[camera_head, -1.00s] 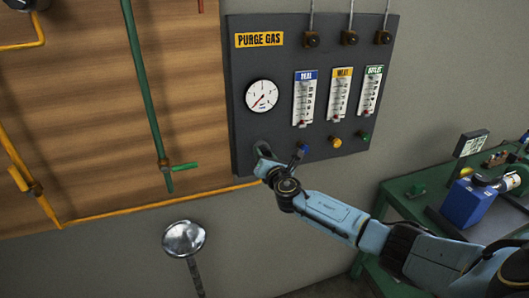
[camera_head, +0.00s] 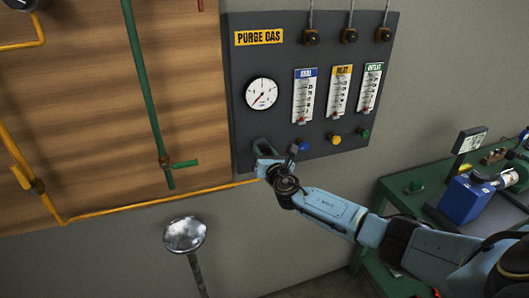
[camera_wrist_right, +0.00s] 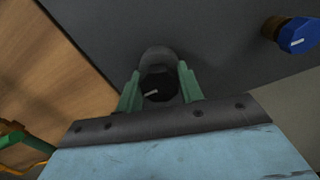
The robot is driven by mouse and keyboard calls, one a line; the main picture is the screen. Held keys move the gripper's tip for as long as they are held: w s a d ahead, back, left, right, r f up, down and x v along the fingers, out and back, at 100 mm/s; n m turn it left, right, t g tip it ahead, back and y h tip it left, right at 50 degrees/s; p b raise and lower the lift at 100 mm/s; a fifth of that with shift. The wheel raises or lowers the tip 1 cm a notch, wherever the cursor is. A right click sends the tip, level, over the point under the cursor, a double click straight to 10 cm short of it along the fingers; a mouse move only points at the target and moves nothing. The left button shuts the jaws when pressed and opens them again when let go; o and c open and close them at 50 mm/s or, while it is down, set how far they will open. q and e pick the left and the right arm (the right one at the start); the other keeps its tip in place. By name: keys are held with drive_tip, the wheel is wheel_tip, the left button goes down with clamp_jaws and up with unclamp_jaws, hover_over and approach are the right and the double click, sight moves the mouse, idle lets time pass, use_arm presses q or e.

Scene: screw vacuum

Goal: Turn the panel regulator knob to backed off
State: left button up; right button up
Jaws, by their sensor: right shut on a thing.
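The dark purge gas panel (camera_head: 300,65) hangs on the wall. Its regulator knob (camera_wrist_right: 158,85) is black with a pale pointer mark and sits in front of a grey round body in the right wrist view. The mark lies near horizontal, tilted slightly. My right gripper (camera_wrist_right: 158,90) is shut on the knob, with one green finger on each side. In the head view my right gripper (camera_head: 262,160) is at the panel's lower left, hiding most of the knob. A round white gauge (camera_head: 261,93) with a red needle is above it. My left gripper is not in view.
Blue (camera_head: 302,145), yellow (camera_head: 334,139) and green (camera_head: 364,133) knobs sit right of my gripper, below three flow tubes. A green pipe with a valve handle (camera_head: 184,164) is at left. A green table with a blue pump (camera_head: 468,198) stands at right.

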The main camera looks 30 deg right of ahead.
drive_tip(key=o, duration=1)
drive_tip(key=shift+s, duration=0.1)
drive_tip(key=v, duration=1.3)
drive_tip(key=shift+s, duration=0.1)
